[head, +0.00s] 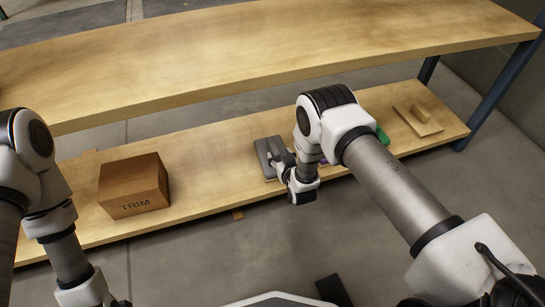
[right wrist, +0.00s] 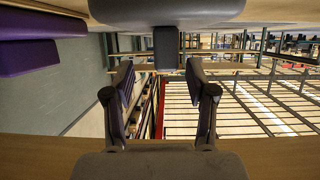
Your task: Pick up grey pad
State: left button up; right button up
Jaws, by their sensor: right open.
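The grey pad (head: 263,150) lies on the lower wooden shelf, partly hidden by my right gripper (head: 279,160). In the right wrist view the pad's broad part (right wrist: 165,11) spans the top edge, and its darker grip block (right wrist: 166,48) sticks down from it. My right gripper (right wrist: 160,78) is open there, its two fingers apart. The grip block appears in line with the gap between the fingertips, and I see no contact. My left arm shows at the left of the head view, but its gripper is outside the picture.
A brown box marked TRIM (head: 134,186) stands left on the lower shelf (head: 215,180). A purple item (right wrist: 35,42) is beside the pad. A green item (head: 382,136) and a wooden pad with a grip (head: 418,120) lie farther right. The upper board (head: 250,45) overhangs behind.

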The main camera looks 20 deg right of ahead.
aim_at(273, 149)
jog(key=b+x, duration=0.1)
jog(key=x, duration=0.1)
jog(key=b+x, duration=0.3)
jog(key=shift+w+a+f, duration=0.2)
jog(key=shift+a+f, duration=0.2)
jog(key=shift+f, duration=0.1)
jog(key=shift+w, duration=0.4)
jog(key=shift+r, duration=0.15)
grip_shut()
